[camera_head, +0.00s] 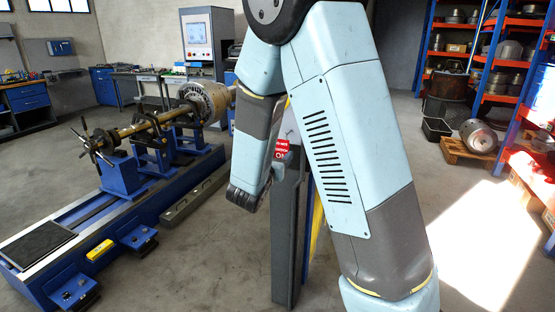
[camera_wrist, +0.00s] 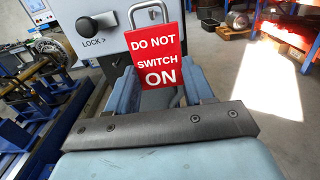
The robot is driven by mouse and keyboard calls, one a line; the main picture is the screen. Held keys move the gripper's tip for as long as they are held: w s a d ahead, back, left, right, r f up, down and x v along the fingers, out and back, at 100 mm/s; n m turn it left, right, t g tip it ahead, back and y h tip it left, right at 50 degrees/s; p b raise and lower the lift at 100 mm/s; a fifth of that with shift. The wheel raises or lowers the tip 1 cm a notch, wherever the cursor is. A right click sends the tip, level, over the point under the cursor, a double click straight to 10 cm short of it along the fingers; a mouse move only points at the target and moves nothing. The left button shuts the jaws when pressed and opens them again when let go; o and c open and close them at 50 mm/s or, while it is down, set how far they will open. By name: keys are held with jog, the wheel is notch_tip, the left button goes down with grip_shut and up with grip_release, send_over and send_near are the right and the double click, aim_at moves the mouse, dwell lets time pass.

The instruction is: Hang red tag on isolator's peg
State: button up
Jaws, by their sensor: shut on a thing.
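The red tag (camera_wrist: 157,57), lettered "DO NOT SWITCH ON", stands upright in the wrist view with a pale metal loop (camera_wrist: 148,8) at its top. My gripper (camera_wrist: 160,90) is shut on the tag's lower part, its blue fingers on either side. The isolator (camera_wrist: 100,32), a grey panel with a black knob and the word "LOCK", is just behind and left of the tag. I cannot make out its peg or whether the loop touches it. In the head view the tag (camera_head: 282,148) shows small near the top of a grey post, with my arm hiding most of the isolator.
The grey post (camera_head: 286,235) stands on the floor. The blue balancing machine (camera_head: 120,215) with its long rotor (camera_head: 160,118) is at the left. Orange and blue shelves (camera_head: 483,65) are at the right, with a pallet (camera_head: 466,155) before them.

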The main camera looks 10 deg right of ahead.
jog(key=shift+x, duration=1.85)
jog(key=shift+w+d+f, duration=0.6)
jog(key=shift+w+d, duration=0.05)
jog(key=shift+w, duration=0.25)
jog(key=o, duration=1.3)
jog(key=shift+c, duration=0.2)
